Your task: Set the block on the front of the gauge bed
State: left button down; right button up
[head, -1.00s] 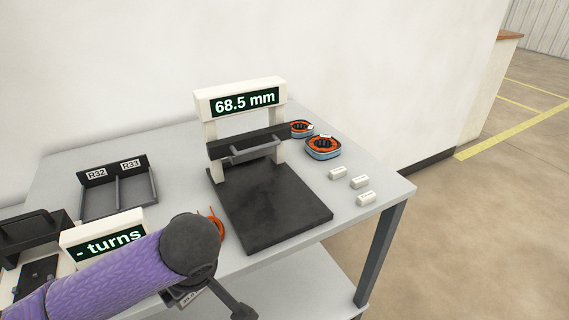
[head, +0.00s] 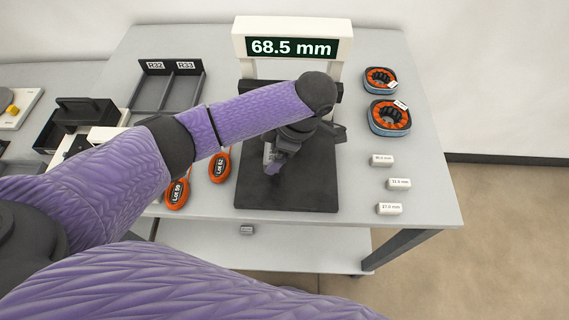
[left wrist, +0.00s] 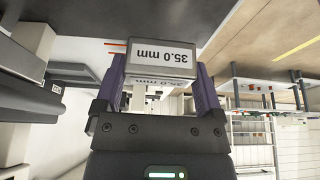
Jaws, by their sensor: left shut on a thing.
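My left gripper (head: 271,163) is over the front half of the dark gauge bed (head: 300,195), its fingers pointing down. It is shut on a grey block (left wrist: 160,58) whose white label reads 35.0 mm in the left wrist view. The block sits between the two purple fingers. In the head view my wrist and hand largely hide the block, and I cannot tell whether it touches the bed. The gauge's display (head: 291,47) reads 68.5 mm. My arm partly covers the gauge's dark crossbar (head: 262,87). My right gripper is not in view.
Several small white labelled blocks (head: 398,184) lie right of the bed, with two orange-and-blue coils (head: 389,117) behind them. Two orange tagged loops (head: 219,165) lie left of the bed. A divided tray marked R32 and R33 (head: 170,90) stands behind them.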

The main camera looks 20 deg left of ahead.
pick_arm(q)
notch_tip(320, 180, down, 6)
jog(key=shift+r+b, duration=0.2)
jog(key=shift+b, duration=0.65)
jog(key=shift+r, duration=0.1)
grip_release()
jog(key=p+v, duration=0.6)
jog(key=v, duration=0.6)
